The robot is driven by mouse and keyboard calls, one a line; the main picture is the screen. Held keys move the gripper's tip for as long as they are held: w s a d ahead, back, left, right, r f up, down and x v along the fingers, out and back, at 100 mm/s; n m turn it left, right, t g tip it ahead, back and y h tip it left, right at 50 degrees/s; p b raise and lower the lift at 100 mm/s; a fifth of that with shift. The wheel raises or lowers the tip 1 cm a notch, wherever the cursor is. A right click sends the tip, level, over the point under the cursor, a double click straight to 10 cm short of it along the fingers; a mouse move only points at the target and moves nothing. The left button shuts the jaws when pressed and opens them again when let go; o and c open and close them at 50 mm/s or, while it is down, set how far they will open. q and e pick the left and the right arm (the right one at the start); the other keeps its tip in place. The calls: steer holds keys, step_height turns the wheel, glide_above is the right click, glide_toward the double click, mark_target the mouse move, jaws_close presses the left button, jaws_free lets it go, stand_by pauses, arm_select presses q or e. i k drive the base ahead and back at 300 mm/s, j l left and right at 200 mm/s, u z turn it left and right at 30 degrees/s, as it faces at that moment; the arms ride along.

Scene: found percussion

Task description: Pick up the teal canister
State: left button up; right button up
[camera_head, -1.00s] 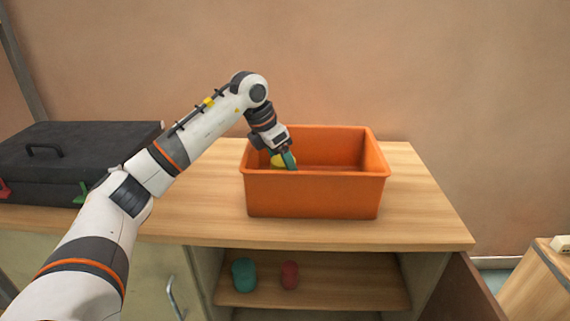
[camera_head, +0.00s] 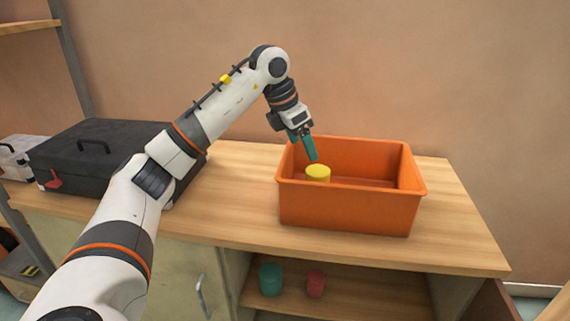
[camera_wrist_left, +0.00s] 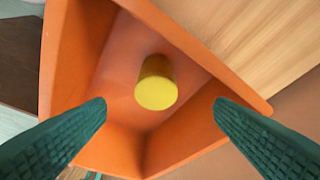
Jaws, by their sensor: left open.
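The teal canister (camera_head: 270,279) stands upright on the shelf inside the open cabinet, left of a red canister (camera_head: 315,283). My left gripper (camera_head: 311,150) is above the orange bin (camera_head: 348,208) on the cabinet top, well above and behind the teal canister. Its teal fingers are spread and empty in the left wrist view (camera_wrist_left: 160,112). A yellow canister (camera_head: 318,173) stands in the bin below the fingers, apart from them; it also shows in the left wrist view (camera_wrist_left: 157,84). My right gripper is in neither view.
A black case (camera_head: 105,155) with a handle lies on the cabinet top at the left. The cabinet's left door (camera_head: 165,270) is closed and has a metal handle (camera_head: 203,296). The shelf (camera_head: 375,296) right of the red canister is clear.

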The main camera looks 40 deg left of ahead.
mark_target(270, 273)
steer(key=u, duration=1.35)
